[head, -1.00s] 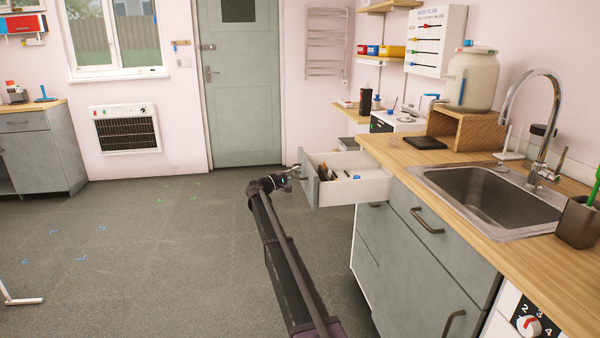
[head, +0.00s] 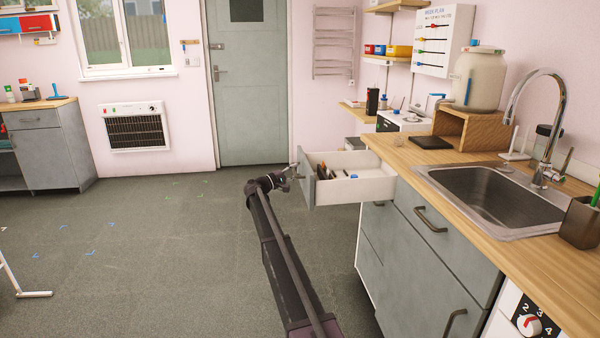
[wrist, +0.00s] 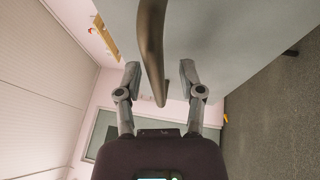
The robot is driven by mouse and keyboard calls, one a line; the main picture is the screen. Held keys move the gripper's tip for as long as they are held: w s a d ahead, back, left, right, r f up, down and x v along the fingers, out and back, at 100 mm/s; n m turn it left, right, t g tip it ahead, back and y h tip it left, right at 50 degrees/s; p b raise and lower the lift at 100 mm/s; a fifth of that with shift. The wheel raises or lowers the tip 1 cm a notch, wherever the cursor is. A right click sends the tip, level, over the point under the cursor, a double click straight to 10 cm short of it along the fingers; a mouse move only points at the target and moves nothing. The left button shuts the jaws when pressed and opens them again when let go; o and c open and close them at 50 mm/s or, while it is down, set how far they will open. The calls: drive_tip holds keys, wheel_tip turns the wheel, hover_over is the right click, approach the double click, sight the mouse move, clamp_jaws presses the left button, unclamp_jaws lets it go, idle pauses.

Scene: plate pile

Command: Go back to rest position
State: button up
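My gripper (head: 289,173) is at the front of an open drawer (head: 350,188) at the far end of the counter. In the wrist view my gripper (wrist: 160,80) has its two fingers spread apart. The dark drawer handle (wrist: 152,40) runs between the fingers with room on both sides, and no clear contact shows. The grey drawer front (wrist: 235,35) lies beyond the handle. The drawer is pulled well out and holds several small items, some dark and one blue.
The wooden counter (head: 408,150) with a sink (head: 495,200) runs along the right, above grey cabinets (head: 430,265). A door (head: 248,90) and a wall heater (head: 135,126) are at the back. The floor (head: 160,260) to the left is mostly open. A white stand leg (head: 30,293) shows at lower left.

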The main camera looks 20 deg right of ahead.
drive_tip(key=shift+w, duration=0.1)
drive_tip(key=shift+w, duration=0.1)
drive_tip(key=shift+w+a, duration=0.1)
drive_tip(key=shift+a, duration=0.05)
drive_tip(key=s+a+f+m+y, duration=0.1)
drive_tip(key=s+a+f+y, duration=0.35)
drive_tip(key=s, duration=0.55)
drive_tip(key=s+a+f+m+g+y, duration=0.1)
drive_tip(key=s+a+f+y, duration=0.25)
drive_tip(key=s+f, duration=0.4)
drive_tip(key=s+a+f+y, duration=0.3)
drive_tip(key=s+a+f, duration=0.1)
drive_tip(key=s, duration=0.8)
drive_tip(key=s+a+f+g+y, duration=0.1)
drive_tip(key=s+a+f+y, duration=0.15)
drive_tip(key=s+a, duration=0.4)
drive_tip(key=s+a+f+y, duration=0.1)
drive_tip(key=s+a+y, duration=0.2)
drive_tip(key=s, duration=0.6)
drive_tip(key=s+a+f+g+y, duration=0.1)
drive_tip(key=s+a+f+y, duration=0.2)
drive_tip(key=s, duration=0.5)
wheel_tip(320, 180, up, 33)
drive_tip(key=a+p, duration=0.1)
drive_tip(key=p, duration=3.1)
drive_tip(key=shift+w+m, duration=0.2)
drive_tip(key=shift+m, duration=0.1)
